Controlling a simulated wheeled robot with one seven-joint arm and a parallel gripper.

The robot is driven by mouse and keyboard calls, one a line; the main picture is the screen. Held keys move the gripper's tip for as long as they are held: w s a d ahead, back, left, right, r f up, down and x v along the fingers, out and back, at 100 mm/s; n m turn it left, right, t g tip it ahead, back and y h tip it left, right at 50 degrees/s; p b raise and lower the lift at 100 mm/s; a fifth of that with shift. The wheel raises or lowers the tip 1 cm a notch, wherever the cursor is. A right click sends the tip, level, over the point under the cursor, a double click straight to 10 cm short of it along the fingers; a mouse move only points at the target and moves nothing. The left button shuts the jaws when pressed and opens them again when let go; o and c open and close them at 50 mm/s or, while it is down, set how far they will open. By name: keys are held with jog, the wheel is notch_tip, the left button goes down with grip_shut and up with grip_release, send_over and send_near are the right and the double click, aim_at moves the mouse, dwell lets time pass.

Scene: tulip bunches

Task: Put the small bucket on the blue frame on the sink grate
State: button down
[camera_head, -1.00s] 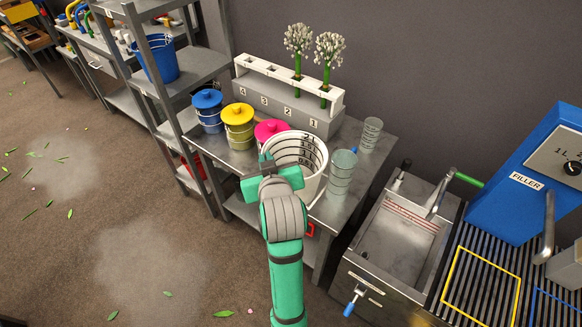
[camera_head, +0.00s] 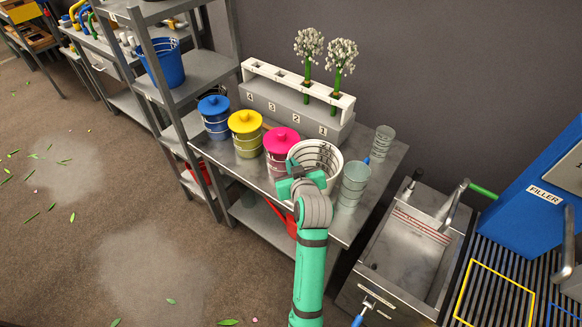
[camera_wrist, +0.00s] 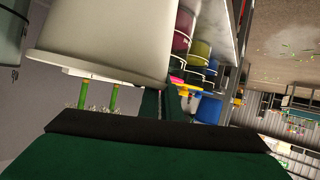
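A white bucket (camera_head: 329,154) with dark marks inside stands upright at the front right of the grey table (camera_head: 235,160), beside a clear cup. I cannot tell whether its base touches the table. My gripper (camera_head: 288,183) is at its near left rim and looks shut on it; the fingertips are partly hidden. In the wrist view the bucket (camera_wrist: 100,35) fills the top, close to my narrowly spaced dark green fingers (camera_wrist: 163,104). The sink grate (camera_head: 480,240) is at the right, with a yellow frame (camera_head: 494,270); the blue frame (camera_head: 550,312) shows only at the edge.
Pink (camera_head: 281,150), yellow (camera_head: 246,138) and blue (camera_head: 215,122) lidded buckets stand left of the white one. Clear cups (camera_head: 353,183) stand to its right. Behind is a numbered flower rack (camera_head: 290,105). A steel sink (camera_head: 405,250) and the blue filler (camera_head: 530,190) are at the right.

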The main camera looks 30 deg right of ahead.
jog(key=shift+f, duration=0.6)
jog(key=shift+s+a+f, duration=0.1)
jog(key=shift+s+f, duration=0.05)
jog(key=shift+f, duration=0.05)
jog(key=c, duration=2)
grip_release()
jog(key=v, duration=1.2)
jog(key=shift+s+f, duration=0.1)
jog(key=shift+f, duration=0.05)
